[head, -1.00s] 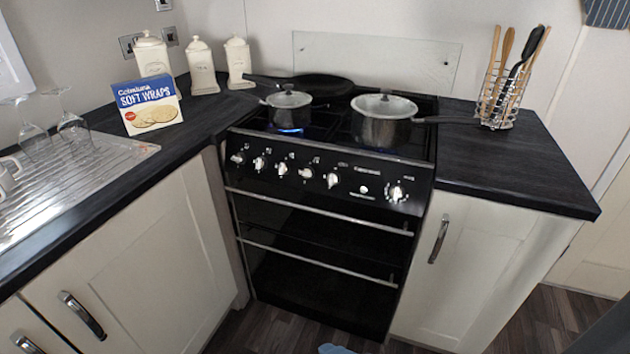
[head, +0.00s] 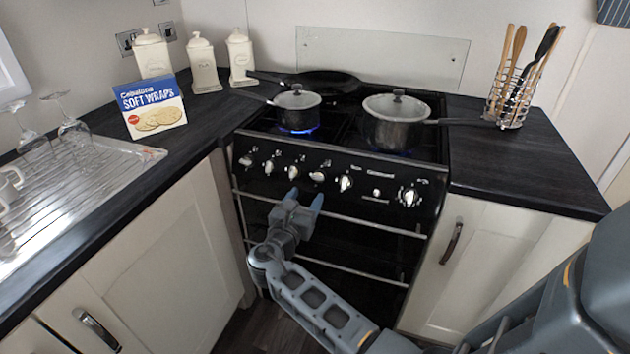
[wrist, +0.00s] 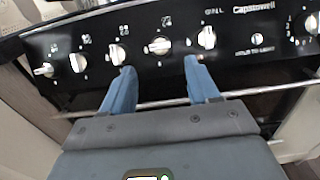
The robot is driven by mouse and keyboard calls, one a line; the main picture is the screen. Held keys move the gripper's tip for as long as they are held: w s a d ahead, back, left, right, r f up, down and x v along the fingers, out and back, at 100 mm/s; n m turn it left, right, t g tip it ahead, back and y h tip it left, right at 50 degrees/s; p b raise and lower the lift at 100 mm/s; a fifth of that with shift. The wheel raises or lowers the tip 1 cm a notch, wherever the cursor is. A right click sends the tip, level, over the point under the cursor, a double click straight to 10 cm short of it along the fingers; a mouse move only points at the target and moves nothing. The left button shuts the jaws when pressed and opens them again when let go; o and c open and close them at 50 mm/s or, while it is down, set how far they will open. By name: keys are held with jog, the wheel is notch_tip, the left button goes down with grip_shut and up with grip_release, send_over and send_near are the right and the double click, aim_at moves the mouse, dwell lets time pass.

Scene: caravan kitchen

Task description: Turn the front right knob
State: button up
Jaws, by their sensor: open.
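The black stove's control panel (head: 378,170) carries a row of silver knobs. From the left, the fourth knob (head: 317,176) also shows in the wrist view (wrist: 158,46), and the fifth knob (head: 345,183) is to its right (wrist: 206,38). The far right knob (head: 408,196) stands apart. I cannot read which one is front right. My gripper (head: 306,196) is open and empty, just below the panel. In the wrist view its blue fingertips (wrist: 158,66) lie on either side of the fourth knob, lower than it, with no visible contact.
A small lidded pot (head: 297,110) sits over a blue flame, and a larger pot (head: 392,128) has a blue glow beneath. Both pots' handles stick out sideways. The oven's upper handle rail (head: 385,226) runs below the knobs. Counters flank the stove.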

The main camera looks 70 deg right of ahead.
aim_at(316, 179)
jog(key=d, duration=0.7)
jog(key=shift+w+d, duration=0.3)
jog(key=shift+d, duration=0.05)
jog(key=c, duration=1)
